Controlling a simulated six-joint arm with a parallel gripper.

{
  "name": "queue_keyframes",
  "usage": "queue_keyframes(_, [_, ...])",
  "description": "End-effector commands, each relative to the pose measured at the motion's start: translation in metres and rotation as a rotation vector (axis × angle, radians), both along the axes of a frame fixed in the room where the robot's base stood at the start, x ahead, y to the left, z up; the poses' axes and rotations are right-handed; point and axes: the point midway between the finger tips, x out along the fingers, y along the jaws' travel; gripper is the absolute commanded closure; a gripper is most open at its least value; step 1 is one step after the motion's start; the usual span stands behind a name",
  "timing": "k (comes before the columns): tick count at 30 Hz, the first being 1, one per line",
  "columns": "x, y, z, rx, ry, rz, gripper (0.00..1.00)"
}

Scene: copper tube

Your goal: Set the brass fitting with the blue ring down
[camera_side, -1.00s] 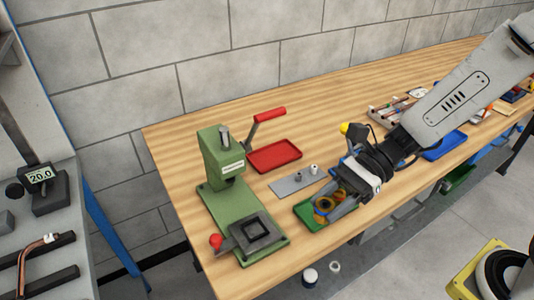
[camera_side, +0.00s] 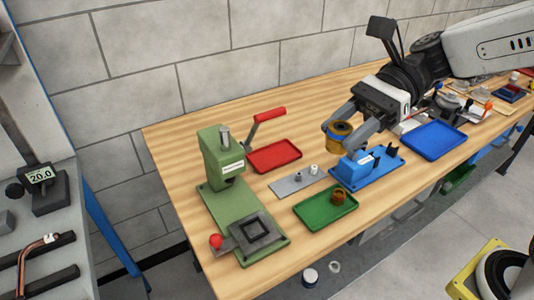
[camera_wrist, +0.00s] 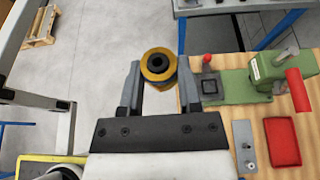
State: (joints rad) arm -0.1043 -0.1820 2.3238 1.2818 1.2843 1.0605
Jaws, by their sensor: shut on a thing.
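My gripper (camera_side: 352,136) is shut on a brass fitting (camera_side: 338,138) and holds it in the air above the bench, left of the blue fixture. The fitting is a short brass cylinder with a dark bore; it also shows between the fingers in the wrist view (camera_wrist: 158,66).
The blue fixture (camera_side: 352,168) stands just below my gripper. A green press (camera_side: 220,160) with a red handle, a red tray (camera_side: 274,157) and a grey plate (camera_side: 293,184) are to the left. A blue tray (camera_side: 434,141) lies to the right.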

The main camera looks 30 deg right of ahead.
Motion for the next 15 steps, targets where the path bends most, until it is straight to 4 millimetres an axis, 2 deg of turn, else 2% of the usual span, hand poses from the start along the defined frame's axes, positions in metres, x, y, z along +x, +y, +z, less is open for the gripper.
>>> queue_keyframes(4, [0.000,0.000,0.018,0.001,-0.004,0.001,1.00])
queue_keyframes(15, [0.037,-0.006,0.026,-0.001,0.001,-0.039,1.00])
